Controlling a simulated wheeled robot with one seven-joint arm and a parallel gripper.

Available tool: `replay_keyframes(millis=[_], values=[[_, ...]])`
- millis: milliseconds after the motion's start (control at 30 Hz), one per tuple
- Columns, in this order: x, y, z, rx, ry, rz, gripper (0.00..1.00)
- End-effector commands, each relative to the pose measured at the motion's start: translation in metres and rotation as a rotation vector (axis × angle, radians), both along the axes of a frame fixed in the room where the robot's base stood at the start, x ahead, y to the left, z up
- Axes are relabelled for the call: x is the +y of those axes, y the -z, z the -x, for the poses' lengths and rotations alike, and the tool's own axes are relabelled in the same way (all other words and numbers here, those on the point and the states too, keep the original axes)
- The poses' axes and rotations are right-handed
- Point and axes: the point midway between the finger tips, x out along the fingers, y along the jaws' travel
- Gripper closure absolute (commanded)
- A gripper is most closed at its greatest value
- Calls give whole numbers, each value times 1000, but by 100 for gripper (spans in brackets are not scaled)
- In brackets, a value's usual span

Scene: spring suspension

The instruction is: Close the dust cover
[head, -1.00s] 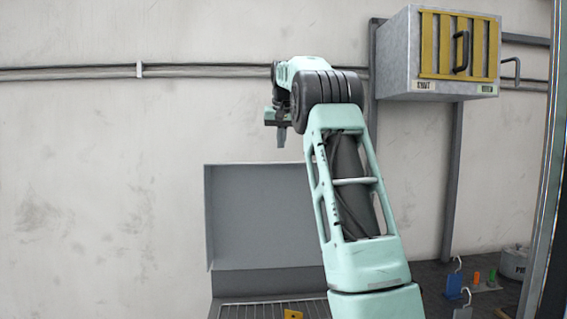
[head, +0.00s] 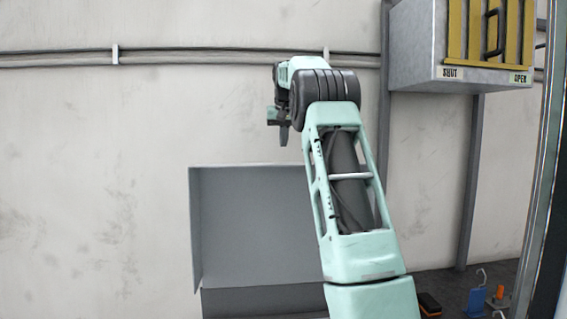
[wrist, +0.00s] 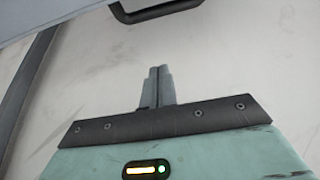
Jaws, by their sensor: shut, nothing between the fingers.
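No label names the dust cover. A grey lid-like panel (head: 255,225) stands upright against the wall, low in the head view. My arm hides its right part. A grey metal box (head: 425,50) on the wall has a yellow slatted front (head: 513,30) with a dark handle (head: 492,35) and tags reading SHUT and OPEN. My gripper (head: 284,136) is above the upright panel, fingers down, left of the box. In the wrist view my gripper (wrist: 160,70) is shut and empty. A dark handle (wrist: 155,12) lies beyond the fingertips, apart from them; I cannot tell which thing bears it.
Conduit pipes (head: 200,56) run along the wall. A dark post (head: 472,180) stands below the box. Blue and orange parts (head: 477,300) sit on a dark surface at the lower right. A tall frame edge (head: 550,170) bounds the right. Wall space at left is clear.

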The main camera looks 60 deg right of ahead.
Motion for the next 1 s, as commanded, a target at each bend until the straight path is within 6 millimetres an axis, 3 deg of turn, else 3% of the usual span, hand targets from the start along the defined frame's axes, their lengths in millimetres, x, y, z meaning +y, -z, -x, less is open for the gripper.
replay_keyframes(millis=[367, 700, 1000], values=[[-27, 71, -20, 3, 1, -5, 100], [-1, 75, 0, 1, 0, -1, 100], [5, 76, 4, 1, 0, -1, 100]])
